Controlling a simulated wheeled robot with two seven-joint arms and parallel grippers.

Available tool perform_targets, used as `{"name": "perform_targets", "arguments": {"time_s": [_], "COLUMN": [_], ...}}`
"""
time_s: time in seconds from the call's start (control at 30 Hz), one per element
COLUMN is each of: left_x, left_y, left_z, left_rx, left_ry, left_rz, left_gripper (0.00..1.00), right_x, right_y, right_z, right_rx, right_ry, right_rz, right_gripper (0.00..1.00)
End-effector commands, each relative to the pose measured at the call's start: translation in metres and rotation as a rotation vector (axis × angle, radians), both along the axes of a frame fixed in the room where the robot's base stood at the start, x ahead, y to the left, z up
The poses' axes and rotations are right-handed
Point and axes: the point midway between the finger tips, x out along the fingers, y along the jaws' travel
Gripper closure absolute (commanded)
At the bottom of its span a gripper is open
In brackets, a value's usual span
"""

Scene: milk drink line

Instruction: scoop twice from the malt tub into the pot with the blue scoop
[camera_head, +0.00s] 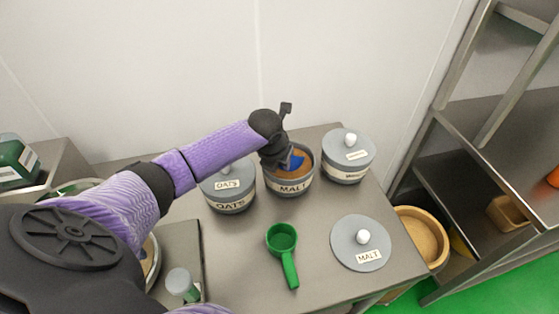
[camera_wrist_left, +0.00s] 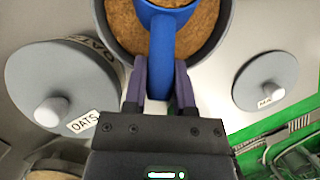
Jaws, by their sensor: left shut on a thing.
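The malt tub (camera_head: 291,187) stands open at the back of the steel table, brown powder inside. My left gripper (camera_head: 284,163) is over it, shut on the handle of the blue scoop (camera_head: 297,161). In the left wrist view, the gripper (camera_wrist_left: 160,80) holds the blue scoop (camera_wrist_left: 165,45) with its bowl in or just above the malt (camera_wrist_left: 202,22); I cannot tell how deep. The bowl's contents look brown. The malt lid (camera_head: 344,245) lies on the table to the front right. The pot is not clearly identifiable; a rim shows partly behind my left arm. My right gripper is not in view.
The closed oats tub (camera_head: 229,200) stands left of the malt tub, and another lidded tub (camera_head: 347,160) stands right of it. A green scoop (camera_head: 283,240) lies in front. A small capped container (camera_head: 182,283) is near my arm. Shelving (camera_head: 500,130) stands at right.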

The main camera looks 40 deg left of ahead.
Motion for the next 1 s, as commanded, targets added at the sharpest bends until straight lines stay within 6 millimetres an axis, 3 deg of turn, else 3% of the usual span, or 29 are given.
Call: {"name": "perform_targets", "arguments": {"time_s": [0.23, 0.7, 0.83, 1.0], "left_x": [0.0, 0.0, 0.0, -0.002], "left_y": [0.0, 0.0, 0.0, 0.001], "left_z": [0.006, 0.054, 0.059, 0.07], "left_rx": [0.0, 0.0, 0.002, 0.029], "left_ry": [-0.001, -0.001, -0.004, -0.135], "left_rz": [0.0, 0.0, 0.0, -0.003], "left_gripper": [1.0, 1.0, 1.0, 1.0], "right_x": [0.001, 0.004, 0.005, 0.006], "right_y": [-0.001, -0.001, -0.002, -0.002], "right_z": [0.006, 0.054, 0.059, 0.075], "right_rx": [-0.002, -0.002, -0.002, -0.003], "right_ry": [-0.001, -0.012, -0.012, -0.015], "right_rz": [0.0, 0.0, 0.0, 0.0], "right_gripper": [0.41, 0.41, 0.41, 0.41]}}
